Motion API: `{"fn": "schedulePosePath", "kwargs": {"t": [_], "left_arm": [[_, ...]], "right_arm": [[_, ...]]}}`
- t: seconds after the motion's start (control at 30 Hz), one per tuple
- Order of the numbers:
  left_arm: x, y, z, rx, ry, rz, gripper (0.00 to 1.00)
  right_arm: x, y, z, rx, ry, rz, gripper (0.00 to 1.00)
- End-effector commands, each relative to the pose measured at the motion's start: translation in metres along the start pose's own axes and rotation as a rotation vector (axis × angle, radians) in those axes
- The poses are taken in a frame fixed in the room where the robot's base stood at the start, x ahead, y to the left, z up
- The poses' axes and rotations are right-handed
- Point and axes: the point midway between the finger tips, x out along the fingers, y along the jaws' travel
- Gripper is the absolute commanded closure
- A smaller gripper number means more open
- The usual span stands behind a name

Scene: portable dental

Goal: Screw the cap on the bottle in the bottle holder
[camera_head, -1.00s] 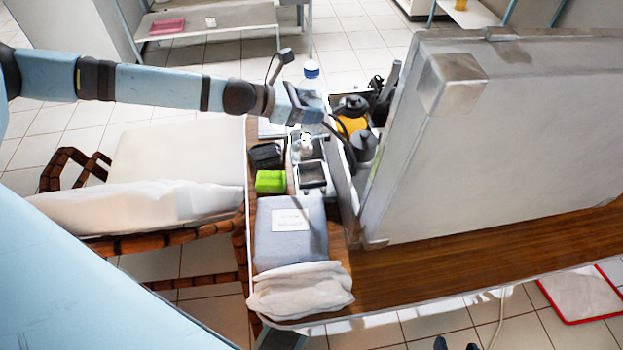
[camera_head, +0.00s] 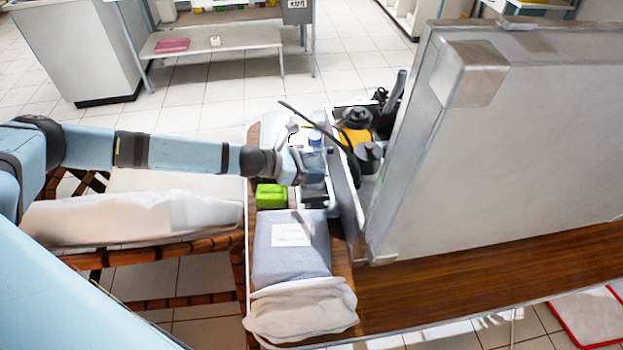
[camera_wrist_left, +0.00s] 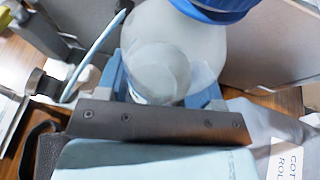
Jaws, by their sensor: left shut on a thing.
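A translucent bottle (camera_wrist_left: 165,40) with a blue cap (camera_wrist_left: 218,8) on its top fills the upper middle of the left wrist view. The blue cap also shows in the head view (camera_head: 314,138), just above my left gripper. My left gripper (camera_head: 312,164) is shut on the bottle; its blue fingers (camera_wrist_left: 160,90) lie on both sides of the bottle body. I cannot tell how tightly the cap sits. The bottle holder cannot be made out clearly; my gripper and arm cover part of the organizer. My right gripper is not in view.
A green box (camera_head: 271,196) and a blue-grey packet (camera_head: 290,260) lie on the wooden table (camera_head: 460,275). A large grey case (camera_head: 510,150) stands close on the right. A dark-topped bottle (camera_head: 369,158) and an orange item (camera_head: 356,136) stand behind the divider.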

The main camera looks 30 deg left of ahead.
Motion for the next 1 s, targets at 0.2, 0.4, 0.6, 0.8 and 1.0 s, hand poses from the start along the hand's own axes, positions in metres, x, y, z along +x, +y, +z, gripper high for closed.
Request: {"fn": "schedulePosePath", "kwargs": {"t": [0.2,0.4,0.6,0.8,1.0], "left_arm": [[0.001,0.000,-0.001,0.000,-0.001,0.000,1.00],[0.012,0.000,-0.028,-0.002,0.000,0.000,1.00],[0.017,0.000,-0.038,0.000,-0.003,0.000,1.00],[0.016,0.000,-0.038,0.001,-0.002,0.000,1.00],[0.017,0.000,-0.041,0.001,-0.001,0.000,0.25]], "right_arm": [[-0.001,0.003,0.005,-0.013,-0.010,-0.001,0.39],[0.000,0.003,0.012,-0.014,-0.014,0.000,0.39],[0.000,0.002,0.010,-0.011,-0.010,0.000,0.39],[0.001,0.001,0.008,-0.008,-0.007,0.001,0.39],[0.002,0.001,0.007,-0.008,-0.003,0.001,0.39]]}}
